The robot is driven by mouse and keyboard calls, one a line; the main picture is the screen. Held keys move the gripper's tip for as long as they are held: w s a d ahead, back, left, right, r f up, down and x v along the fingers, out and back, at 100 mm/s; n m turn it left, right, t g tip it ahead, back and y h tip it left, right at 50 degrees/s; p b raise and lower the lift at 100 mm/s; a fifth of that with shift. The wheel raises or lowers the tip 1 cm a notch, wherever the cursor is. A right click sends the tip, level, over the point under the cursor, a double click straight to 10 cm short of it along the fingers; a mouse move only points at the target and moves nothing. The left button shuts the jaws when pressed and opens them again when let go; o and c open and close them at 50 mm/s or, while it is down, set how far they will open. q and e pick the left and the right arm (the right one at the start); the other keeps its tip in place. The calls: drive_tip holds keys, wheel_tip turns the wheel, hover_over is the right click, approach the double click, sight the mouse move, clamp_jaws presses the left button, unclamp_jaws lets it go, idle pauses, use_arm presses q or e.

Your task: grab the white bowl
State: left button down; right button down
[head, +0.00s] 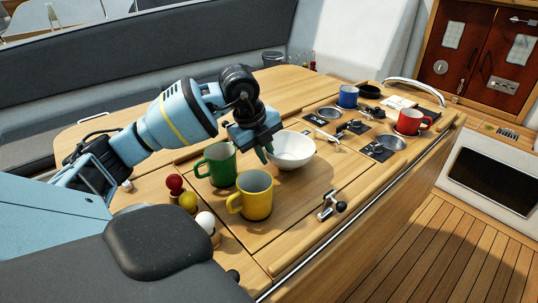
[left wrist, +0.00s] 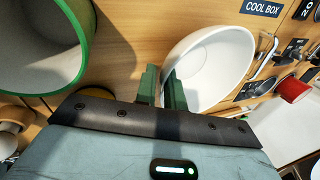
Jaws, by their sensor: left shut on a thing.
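The white bowl (head: 294,148) sits upright on the wooden cockpit table, right of the green mug (head: 217,164) and behind the yellow mug (head: 252,196). My left gripper (head: 265,153) reaches down at the bowl's left side. In the left wrist view, its green fingers (left wrist: 162,88) are shut on the near rim of the bowl (left wrist: 213,62), one finger on each side of the wall. The bowl looks empty. My right gripper is not in view.
A red mug (head: 411,122) and a blue mug (head: 348,96) stand further right and back. A metal latch (head: 331,205) lies near the table's front edge.

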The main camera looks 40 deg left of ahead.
use_arm(q)
wheel_tip(320, 180, up, 9)
drive_tip(key=shift+f, duration=0.2)
